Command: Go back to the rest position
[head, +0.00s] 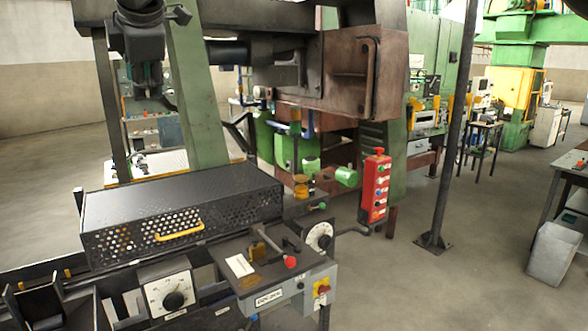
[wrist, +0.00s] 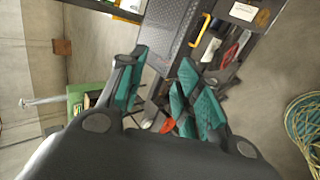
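My gripper (head: 147,85) hangs at the upper left of the head view, fingers pointing down, in front of a green post. In the wrist view my gripper (wrist: 163,68) has its dark fingers with teal pads spread apart, and nothing is held between them. Beyond the fingers in that view lie the perforated black cover (wrist: 172,42) and its yellow handle (wrist: 199,30). The same black cover (head: 180,207) and yellow handle (head: 180,232) show at the lower left of the head view, below my gripper and apart from it.
A control panel (head: 262,270) with a red-knobbed lever stands right of the cover. A red button box (head: 375,188) hangs further right. A dark post (head: 450,130) rises from the floor. A grey bin (head: 553,252) stands at the right. The floor between post and bin is clear.

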